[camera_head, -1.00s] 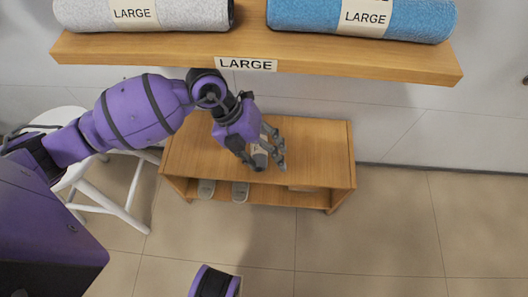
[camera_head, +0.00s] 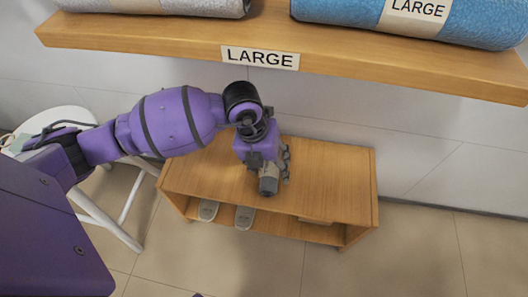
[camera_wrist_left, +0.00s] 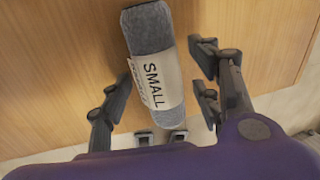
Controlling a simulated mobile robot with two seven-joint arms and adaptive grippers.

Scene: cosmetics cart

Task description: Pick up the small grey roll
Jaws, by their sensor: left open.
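The small grey roll (camera_wrist_left: 150,28) lies on the wooden bench, with a pale band reading "SMALL" around it. In the head view the grey roll (camera_head: 268,186) shows at the fingers, close to the bench's front edge. My left gripper (camera_wrist_left: 160,92) is open, with one finger on each side of the roll in the wrist view and a gap visible on both sides. In the head view my left gripper (camera_head: 271,176) points down over the bench and partly hides the roll. My right gripper is not in view.
The wooden bench (camera_head: 335,175) has clear top space to the right. Slippers (camera_head: 244,217) sit on its lower shelf. A shelf (camera_head: 180,38) above holds a large grey roll (camera_head: 170,6) and a large blue roll (camera_head: 350,12). A white stool (camera_head: 115,218) stands left.

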